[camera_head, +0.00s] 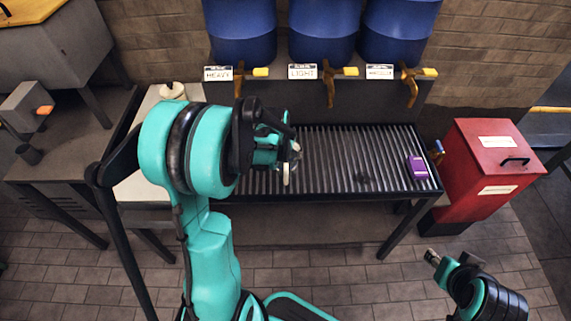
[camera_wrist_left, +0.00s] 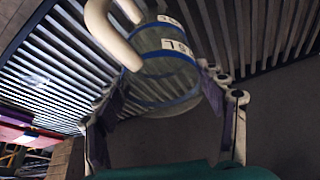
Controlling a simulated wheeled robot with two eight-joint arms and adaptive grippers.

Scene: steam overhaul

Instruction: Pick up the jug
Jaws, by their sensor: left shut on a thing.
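The jug (camera_wrist_left: 165,72) is clear with blue bands, white labels and a thick cream handle (camera_wrist_left: 108,28). In the left wrist view it sits between the fingers of my left gripper (camera_wrist_left: 160,88), which is shut on it. In the head view my left gripper (camera_head: 283,148) is over the left part of the slatted bench, and its arm and fingers hide most of the jug; a pale part of it (camera_head: 287,173) shows below the fingers. I cannot tell whether the jug touches the slats. My right gripper (camera_head: 433,257) is low at the right, away from the bench, its fingers unclear.
The slatted bench (camera_head: 340,170) carries a purple box (camera_head: 418,168) at its right end. Three blue drums (camera_head: 323,35) with taps stand behind, labelled; one reads HEAVY, another LIGHT. A red bin (camera_head: 490,155) stands right of the bench. The floor in front is clear.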

